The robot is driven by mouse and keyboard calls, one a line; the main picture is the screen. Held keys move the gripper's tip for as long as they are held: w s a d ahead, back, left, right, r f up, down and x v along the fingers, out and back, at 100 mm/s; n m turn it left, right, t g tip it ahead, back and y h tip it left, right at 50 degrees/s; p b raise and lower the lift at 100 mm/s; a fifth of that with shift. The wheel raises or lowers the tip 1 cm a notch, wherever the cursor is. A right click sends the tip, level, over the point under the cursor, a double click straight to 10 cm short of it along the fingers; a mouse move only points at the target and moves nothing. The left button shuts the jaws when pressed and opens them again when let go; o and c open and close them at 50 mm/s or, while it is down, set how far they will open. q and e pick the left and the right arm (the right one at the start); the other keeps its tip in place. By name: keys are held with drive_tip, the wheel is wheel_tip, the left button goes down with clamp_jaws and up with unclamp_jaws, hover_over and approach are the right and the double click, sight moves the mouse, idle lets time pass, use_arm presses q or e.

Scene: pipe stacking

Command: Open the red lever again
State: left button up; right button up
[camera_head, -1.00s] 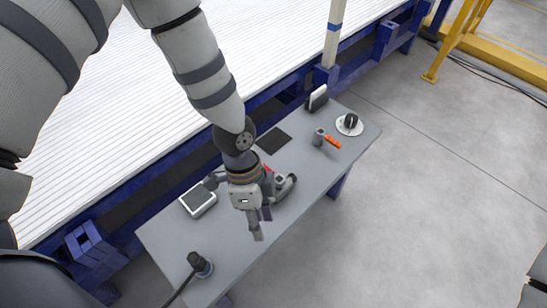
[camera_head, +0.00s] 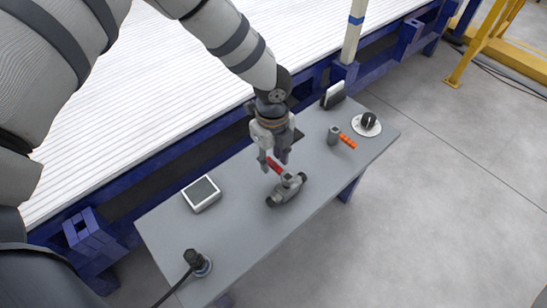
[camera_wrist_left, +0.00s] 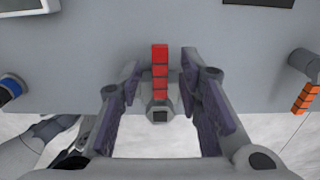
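The red lever (camera_head: 274,166) belongs to a grey valve (camera_head: 287,191) lying on the grey table. In the head view it points from the valve towards the upper left. My left gripper (camera_head: 273,160) is above the lever, pointing down. In the left wrist view the lever (camera_wrist_left: 160,70) lies between the two spread fingers, with a visible gap on each side. The left gripper (camera_wrist_left: 160,88) is open and empty. The valve's grey stem top (camera_wrist_left: 158,113) shows below the lever there.
A grey fitting with an orange handle (camera_head: 347,141) and a black knob on a white disc (camera_head: 368,123) stand to the right. Bare table surrounds the valve.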

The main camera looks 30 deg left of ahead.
use_arm(q)
drive_tip(key=shift+f, duration=0.1)
clamp_jaws()
